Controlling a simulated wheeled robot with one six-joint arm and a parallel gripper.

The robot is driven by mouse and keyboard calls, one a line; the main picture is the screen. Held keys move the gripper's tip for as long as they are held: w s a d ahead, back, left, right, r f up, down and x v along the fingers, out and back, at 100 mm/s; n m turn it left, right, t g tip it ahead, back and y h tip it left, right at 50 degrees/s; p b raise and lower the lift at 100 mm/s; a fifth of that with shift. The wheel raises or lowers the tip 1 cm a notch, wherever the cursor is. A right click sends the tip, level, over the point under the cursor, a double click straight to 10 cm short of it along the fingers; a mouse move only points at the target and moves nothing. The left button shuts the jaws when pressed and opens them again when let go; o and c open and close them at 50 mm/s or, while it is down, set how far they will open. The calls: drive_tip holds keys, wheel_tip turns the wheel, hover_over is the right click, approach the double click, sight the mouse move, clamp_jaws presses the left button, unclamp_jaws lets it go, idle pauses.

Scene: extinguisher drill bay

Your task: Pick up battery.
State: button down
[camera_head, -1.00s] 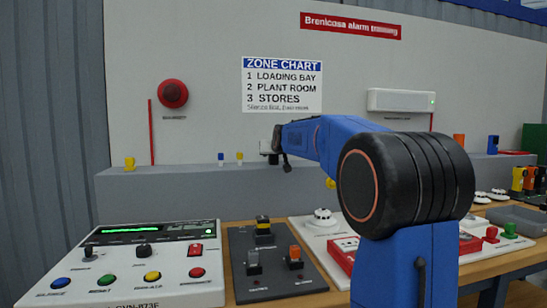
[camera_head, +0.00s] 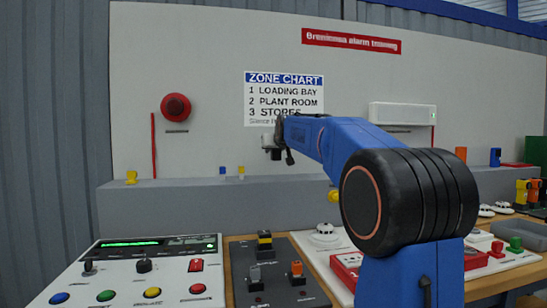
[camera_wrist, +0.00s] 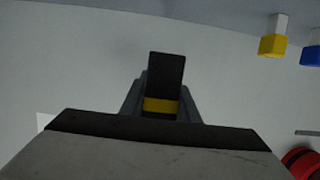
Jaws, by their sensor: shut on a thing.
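The battery (camera_wrist: 166,70), a black block with a yellow band, is held between the fingers of my gripper (camera_wrist: 163,100) in the wrist view. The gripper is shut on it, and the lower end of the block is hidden. In the head view my gripper (camera_head: 273,148) is small, up in the air before the wall, just below the zone chart. The held block is too small there to make out clearly.
A similar black and yellow block (camera_head: 264,239) stands on the dark switch panel (camera_head: 270,293). A control console (camera_head: 125,272) is at the left. A grey ledge (camera_head: 180,208) with small yellow and blue pieces runs along the wall. A red bell (camera_head: 175,107) is on the wall.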

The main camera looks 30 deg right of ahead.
drive_tip(key=s+a, duration=0.2)
drive_tip(key=s, duration=0.7)
drive_tip(key=s+a, duration=0.3)
drive_tip(key=s, duration=0.6)
drive_tip(key=shift+s+a, duration=0.2)
drive_tip(key=shift+s, duration=0.1)
